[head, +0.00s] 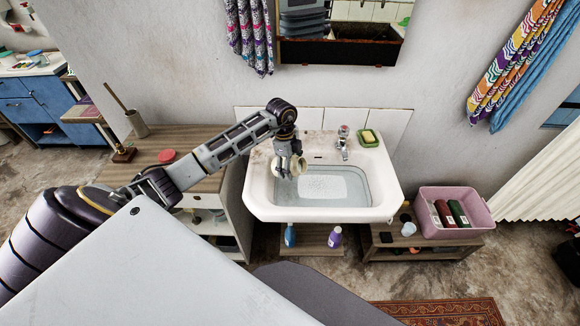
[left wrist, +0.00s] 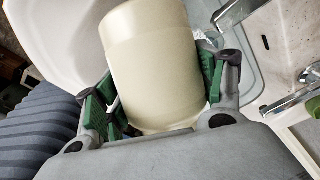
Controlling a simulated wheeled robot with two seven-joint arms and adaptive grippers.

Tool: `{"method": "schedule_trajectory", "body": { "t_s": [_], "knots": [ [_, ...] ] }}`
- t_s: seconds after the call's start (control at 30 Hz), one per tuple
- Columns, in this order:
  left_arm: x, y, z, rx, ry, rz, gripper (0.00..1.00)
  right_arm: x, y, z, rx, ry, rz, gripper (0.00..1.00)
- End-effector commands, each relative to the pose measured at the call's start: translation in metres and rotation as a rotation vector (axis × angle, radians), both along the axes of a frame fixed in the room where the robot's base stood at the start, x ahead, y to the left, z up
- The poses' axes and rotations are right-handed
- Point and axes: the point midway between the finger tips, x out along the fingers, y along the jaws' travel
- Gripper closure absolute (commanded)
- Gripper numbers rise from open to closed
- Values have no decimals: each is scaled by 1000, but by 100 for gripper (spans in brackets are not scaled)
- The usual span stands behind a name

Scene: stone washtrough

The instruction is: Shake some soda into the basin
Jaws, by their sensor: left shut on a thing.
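My left gripper (head: 291,167) is over the left part of the white basin (head: 259,195). It is shut on a cream-coloured container (head: 302,165), which I take to be the soda. In the left wrist view the container (left wrist: 155,70) is a smooth cylinder between the green finger pads of the gripper (left wrist: 155,90). Its opening cannot be made out. The basin holds water with a pale patch (head: 322,186) at the bottom. My right gripper does not show.
A tap (head: 343,140) and a yellow soap dish with a green sponge (head: 369,137) are on the basin's back edge. A wooden cabinet (head: 185,140) with a red lid (head: 166,155) stands left. A pink tub (head: 453,195) with bottles stands lower right.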

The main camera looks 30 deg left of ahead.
Motion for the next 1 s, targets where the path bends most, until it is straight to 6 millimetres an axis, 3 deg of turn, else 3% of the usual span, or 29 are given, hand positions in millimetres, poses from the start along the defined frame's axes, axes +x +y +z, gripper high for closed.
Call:
{"method": "schedule_trajectory", "body": {
  "t_s": [0.33,1.0],
  "knots": [
    [0,2,4,-120,-13,1,69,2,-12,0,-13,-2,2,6],
    [1,1,4,-143,-18,-1,69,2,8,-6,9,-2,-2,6]
  ]
}}
